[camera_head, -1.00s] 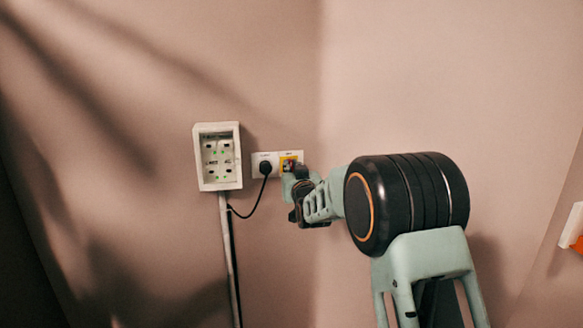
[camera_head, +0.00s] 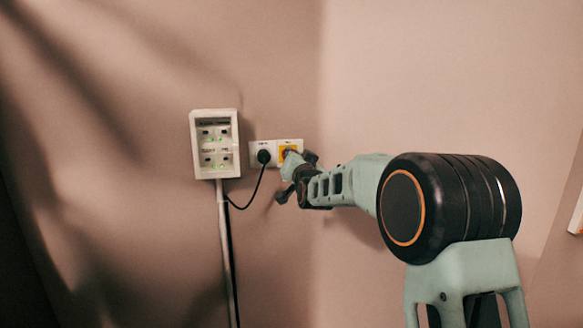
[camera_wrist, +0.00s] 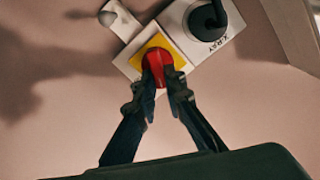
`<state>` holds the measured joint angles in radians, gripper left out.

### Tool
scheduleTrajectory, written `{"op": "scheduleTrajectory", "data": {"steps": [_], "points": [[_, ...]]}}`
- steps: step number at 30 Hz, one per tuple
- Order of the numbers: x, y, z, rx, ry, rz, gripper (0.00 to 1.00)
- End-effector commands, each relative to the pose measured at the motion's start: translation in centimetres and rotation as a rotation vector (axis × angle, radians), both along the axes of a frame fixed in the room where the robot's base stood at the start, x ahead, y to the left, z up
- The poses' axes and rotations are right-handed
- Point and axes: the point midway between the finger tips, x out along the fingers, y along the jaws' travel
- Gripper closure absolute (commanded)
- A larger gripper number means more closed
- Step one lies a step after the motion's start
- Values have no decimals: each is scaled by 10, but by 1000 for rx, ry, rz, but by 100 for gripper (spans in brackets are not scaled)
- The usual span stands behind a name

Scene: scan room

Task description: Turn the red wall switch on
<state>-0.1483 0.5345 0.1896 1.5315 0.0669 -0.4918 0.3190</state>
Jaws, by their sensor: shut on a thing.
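The red wall switch (camera_wrist: 155,62) is a red knob on a yellow square plate (camera_wrist: 143,48), at the top middle of the wrist view. My gripper (camera_wrist: 158,86) is shut on the red switch, with one dark finger on each side of it. In the head view my gripper (camera_head: 292,168) is at the wall, against the yellow plate (camera_head: 286,149). The switch itself is mostly hidden there by the gripper. The switch's turned position is hard to read.
A black plug (camera_head: 264,156) with a hanging cable sits in the white panel left of the switch; it also shows in the wrist view (camera_wrist: 208,20). A white wall box (camera_head: 214,144) with green lights hangs further left. The right wall is bare near my arm.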

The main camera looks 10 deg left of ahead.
Motion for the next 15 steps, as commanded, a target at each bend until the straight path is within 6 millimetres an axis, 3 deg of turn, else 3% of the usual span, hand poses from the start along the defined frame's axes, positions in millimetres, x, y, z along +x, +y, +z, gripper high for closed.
{"op": "scheduleTrajectory", "data": {"steps": [15], "points": [[2, -5, -9, 473, 134, -1, 100]]}}
